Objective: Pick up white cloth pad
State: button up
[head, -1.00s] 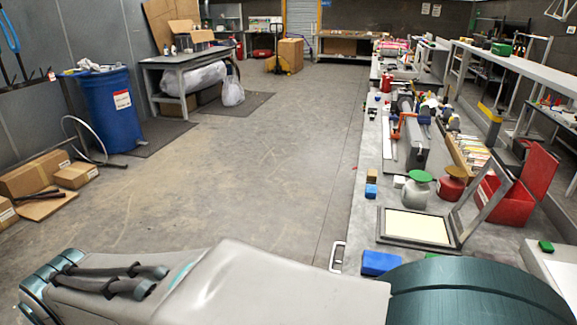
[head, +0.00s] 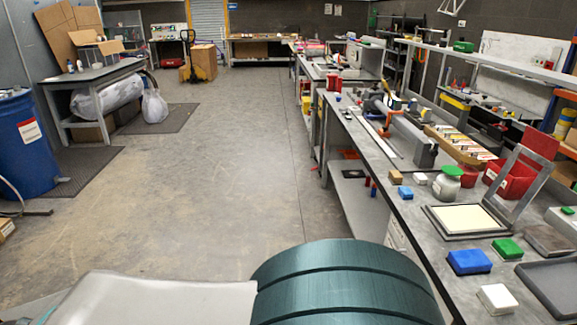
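A small white block-like pad (head: 497,298) lies on the near part of the grey workbench (head: 395,175) at the lower right. A blue pad (head: 469,262) and a green pad (head: 507,248) lie just behind it. My gripper is out of view. Only my arm's pale link and teal rounded joint show at the bottom, left of the white pad and clear of it in the picture.
A dark tray (head: 553,288) lies right of the white pad. Behind are a framed cream panel (head: 468,219), a green-lidded jar (head: 447,184) and a red bin (head: 512,180). Open floor (head: 215,185) lies left of the bench.

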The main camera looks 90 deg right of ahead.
aim_at(420, 178)
jog(key=i, duration=0.25)
jog(key=z, duration=3.2)
jog(key=i, duration=2.85)
jog(key=z, duration=3.1)
